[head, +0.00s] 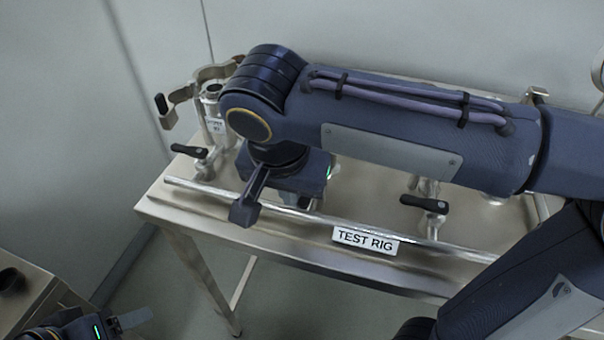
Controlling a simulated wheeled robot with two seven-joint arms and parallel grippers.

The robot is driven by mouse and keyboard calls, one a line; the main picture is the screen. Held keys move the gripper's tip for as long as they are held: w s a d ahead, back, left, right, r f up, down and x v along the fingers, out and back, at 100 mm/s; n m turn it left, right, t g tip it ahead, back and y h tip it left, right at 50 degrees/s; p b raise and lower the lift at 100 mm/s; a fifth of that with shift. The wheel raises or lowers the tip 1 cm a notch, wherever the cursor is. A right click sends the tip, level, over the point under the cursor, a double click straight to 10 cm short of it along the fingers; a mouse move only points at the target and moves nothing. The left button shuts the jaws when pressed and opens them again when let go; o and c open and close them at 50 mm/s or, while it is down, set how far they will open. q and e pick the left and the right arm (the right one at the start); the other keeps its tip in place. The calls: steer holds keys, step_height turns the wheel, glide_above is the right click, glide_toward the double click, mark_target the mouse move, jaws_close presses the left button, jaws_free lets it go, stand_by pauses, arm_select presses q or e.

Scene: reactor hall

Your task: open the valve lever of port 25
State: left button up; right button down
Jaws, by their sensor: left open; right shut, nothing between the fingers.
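The steel test rig table (290,255) carries several ports with valve levers. One black lever (190,150) is at its left end, beside a port post (212,100) with a small label too small to read surely. Another black lever (425,203) sits right of centre. I cannot tell which port is 25. My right gripper (243,212) is shut and empty, pointing down at the front rail between the two levers; its arm hides much of the tabletop. My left gripper (125,321) is open and empty, low at the bottom left, partly cut off by the picture edge.
A metal rail (310,216) runs along the table's front, with a "TEST RIG" sign (365,240). An open clamp (180,97) stands out at the left end. A bench corner (35,290) is at lower left. Walls close off the back; floor is free before the table.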

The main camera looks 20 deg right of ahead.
steer(key=shift+s+d, duration=0.1)
steer(key=shift+s, duration=0.1)
stand_by(0.3)
steer(key=shift+w+a+r+p, duration=0.1)
steer(key=shift+w+a+p, duration=0.3)
steer(key=shift+w, duration=0.1)
step_height(320, 180, up, 7)
steer(key=p, duration=0.6)
